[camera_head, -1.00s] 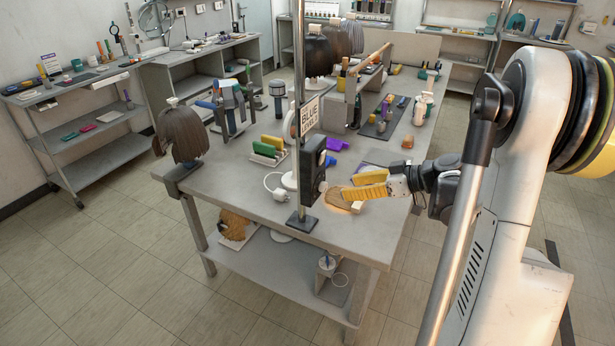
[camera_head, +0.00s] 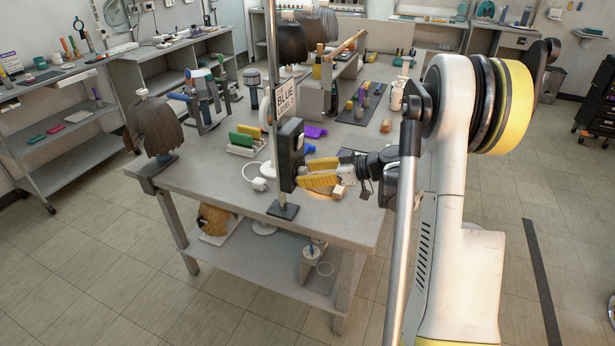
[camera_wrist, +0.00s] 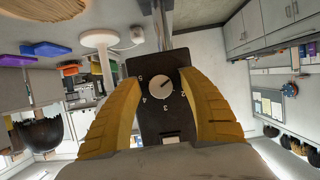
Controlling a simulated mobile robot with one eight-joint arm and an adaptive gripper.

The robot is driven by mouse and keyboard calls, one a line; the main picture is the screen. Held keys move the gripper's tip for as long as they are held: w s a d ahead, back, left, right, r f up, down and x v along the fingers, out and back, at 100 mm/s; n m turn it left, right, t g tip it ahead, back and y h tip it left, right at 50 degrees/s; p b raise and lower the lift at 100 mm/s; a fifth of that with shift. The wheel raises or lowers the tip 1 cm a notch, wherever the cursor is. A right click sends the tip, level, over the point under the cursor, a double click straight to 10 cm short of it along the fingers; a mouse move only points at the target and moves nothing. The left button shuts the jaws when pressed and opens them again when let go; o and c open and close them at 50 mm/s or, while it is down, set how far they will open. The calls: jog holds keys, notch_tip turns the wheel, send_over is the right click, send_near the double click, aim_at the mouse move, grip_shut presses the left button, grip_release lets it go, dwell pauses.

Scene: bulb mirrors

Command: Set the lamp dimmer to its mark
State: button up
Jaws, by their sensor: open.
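The lamp dimmer is a dark box (camera_head: 291,155) on an upright metal pole at the table's near end, under a sign reading "BLUE" and a second, unclear word. In the wrist view its face (camera_wrist: 163,122) shows a pale round knob (camera_wrist: 161,84) with a dark pointer line and numbers around it, 2, 3, 4 and 5 among them. I cannot make out a separate mark. My gripper (camera_head: 305,179) has yellow fingers and is at the dimmer's right side. In the wrist view its open fingers (camera_wrist: 162,100) stand on either side of the knob, with gaps visible.
The grey table (camera_head: 215,190) carries a green and yellow block rack (camera_head: 245,142), a white plug with cable (camera_head: 260,184), a small wooden block (camera_head: 338,192) and a purple item (camera_head: 315,132). A brown wig head (camera_head: 153,128) stands at the left corner. The floor in front is clear.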

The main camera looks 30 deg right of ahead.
jog(key=shift+c, duration=0.5)
grip_shut()
